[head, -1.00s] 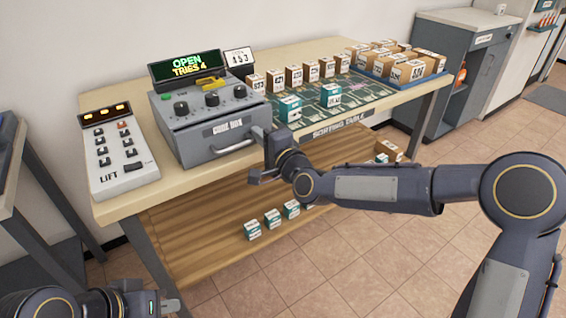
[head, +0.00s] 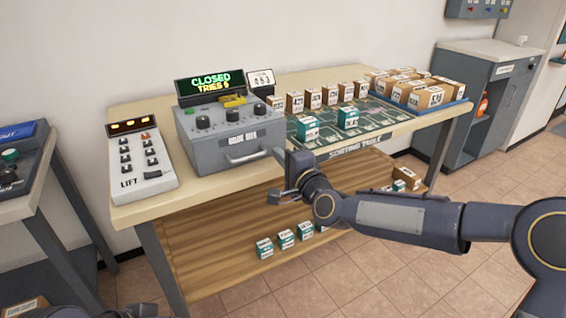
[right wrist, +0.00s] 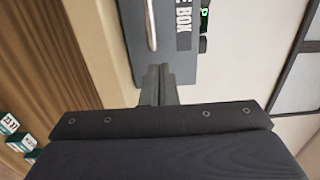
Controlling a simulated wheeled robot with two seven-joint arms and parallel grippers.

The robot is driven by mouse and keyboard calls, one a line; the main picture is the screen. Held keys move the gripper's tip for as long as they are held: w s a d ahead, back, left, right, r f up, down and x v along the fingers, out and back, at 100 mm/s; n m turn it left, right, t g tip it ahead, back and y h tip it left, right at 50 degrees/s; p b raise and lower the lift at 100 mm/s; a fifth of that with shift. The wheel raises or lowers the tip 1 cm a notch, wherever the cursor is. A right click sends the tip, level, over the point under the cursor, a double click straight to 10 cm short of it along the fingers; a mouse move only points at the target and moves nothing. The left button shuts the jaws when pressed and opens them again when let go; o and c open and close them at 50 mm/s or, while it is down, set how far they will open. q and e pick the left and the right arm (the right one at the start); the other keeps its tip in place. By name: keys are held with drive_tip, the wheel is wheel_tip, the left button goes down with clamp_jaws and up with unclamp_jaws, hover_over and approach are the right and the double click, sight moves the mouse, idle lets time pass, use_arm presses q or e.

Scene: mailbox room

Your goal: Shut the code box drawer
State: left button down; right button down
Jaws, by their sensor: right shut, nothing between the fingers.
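The grey code box (head: 205,136) stands on the sorting table. Its drawer front (head: 240,146), with a bar handle, sits flush with the box, and its display (head: 210,85) reads CLOSED. My right gripper (head: 280,158) is shut and empty just right of the handle, close to the drawer front. In the right wrist view its fingers (right wrist: 158,75) point at the drawer front (right wrist: 158,30), beside the handle; whether they touch it I cannot tell.
A LIFT panel (head: 143,165) stands left of the code box. Small parcels and a tray (head: 455,104) of boxes are on the right of the table (head: 270,180). Teal boxes sit on the lower shelf (head: 200,255). Another console (head: 20,180) is at the far left.

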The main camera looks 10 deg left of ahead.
drive_tip(key=s+d+f+n+g+h, duration=0.3)
drive_tip(key=s+d+f, duration=0.1)
drive_tip(key=s+d, duration=0.65)
drive_tip(key=s+d+f+n+g+h, duration=0.2)
drive_tip(key=s+d+f+n+h, duration=0.15)
drive_tip(key=s+d, duration=0.75)
drive_tip(key=s+d+f+n+g, duration=0.1)
drive_tip(key=s+d+f+g, duration=0.15)
drive_tip(key=s, duration=0.55)
drive_tip(key=s+d+f+n+g, duration=0.2)
drive_tip(key=s+d, duration=0.2)
drive_tip(key=s, duration=0.4)
wheel_tip(320, 180, up, 22)
drive_tip(key=p, duration=2.2)
drive_tip(key=shift+w+d+f, duration=0.15)
drive_tip(key=shift+w+d, duration=0.05)
drive_tip(key=shift+w, duration=0.25)
drive_tip(key=shift+m+t, duration=0.25)
